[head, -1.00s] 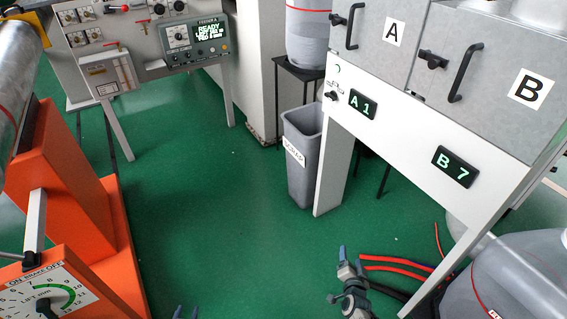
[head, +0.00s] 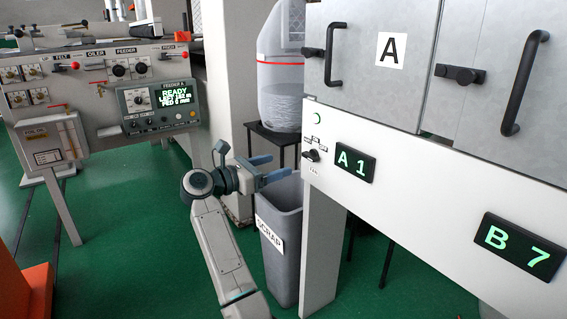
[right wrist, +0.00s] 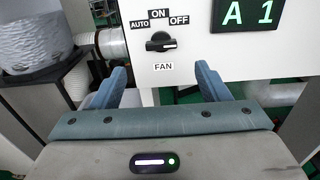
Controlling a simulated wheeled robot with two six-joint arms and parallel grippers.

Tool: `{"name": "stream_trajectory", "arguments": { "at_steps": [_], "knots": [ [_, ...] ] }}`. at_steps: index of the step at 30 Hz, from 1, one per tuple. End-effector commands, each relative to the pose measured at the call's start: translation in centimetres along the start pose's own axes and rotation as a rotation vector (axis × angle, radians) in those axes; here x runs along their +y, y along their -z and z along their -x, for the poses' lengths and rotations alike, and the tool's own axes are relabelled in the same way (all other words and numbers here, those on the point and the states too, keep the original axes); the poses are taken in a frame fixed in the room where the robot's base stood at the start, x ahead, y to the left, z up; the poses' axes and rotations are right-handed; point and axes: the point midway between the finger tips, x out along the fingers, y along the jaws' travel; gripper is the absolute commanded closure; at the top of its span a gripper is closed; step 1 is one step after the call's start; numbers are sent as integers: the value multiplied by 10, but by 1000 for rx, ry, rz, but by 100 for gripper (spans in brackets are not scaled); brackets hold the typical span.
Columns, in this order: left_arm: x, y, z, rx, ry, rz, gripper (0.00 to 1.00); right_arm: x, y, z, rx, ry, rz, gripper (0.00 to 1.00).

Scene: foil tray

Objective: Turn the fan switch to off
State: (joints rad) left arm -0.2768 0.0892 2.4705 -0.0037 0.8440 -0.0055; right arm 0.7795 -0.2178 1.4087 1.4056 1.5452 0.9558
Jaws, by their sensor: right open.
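The fan switch (head: 312,156) is a small black rotary knob on the white panel, left of the A 1 display. In the right wrist view the knob (right wrist: 161,42) sits above a FAN label, with AUTO at its left, ON above and OFF at its right. Its bar lies roughly level, with a pale mark on its right half. My right gripper (head: 268,168) is open and empty, left of the knob. In the right wrist view its fingers (right wrist: 162,72) stand apart below the knob, not touching it. My left gripper is not in view.
A grey scrap bin (head: 280,240) stands under my right gripper, beside the panel's white leg (head: 320,245). Grey doors with handles (head: 335,55) are above the panel. The feeder console (head: 160,105) is at left.

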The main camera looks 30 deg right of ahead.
Motion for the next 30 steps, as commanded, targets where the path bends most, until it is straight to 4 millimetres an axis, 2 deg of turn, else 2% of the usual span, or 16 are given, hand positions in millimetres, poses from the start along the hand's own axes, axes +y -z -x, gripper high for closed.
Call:
{"name": "stream_trajectory", "arguments": {
  "at_steps": [12, 16, 21, 30],
  "knots": [
    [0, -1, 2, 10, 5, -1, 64, 0, -1, -73, -7, 3, 4, 31],
    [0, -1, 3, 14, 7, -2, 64, 0, -1, -91, -6, 2, 5, 31],
    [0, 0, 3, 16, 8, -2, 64, 0, -1, -102, -6, 0, 6, 31],
    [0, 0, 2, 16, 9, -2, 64, 0, -1, -104, -5, 0, 6, 33]
  ]
}}
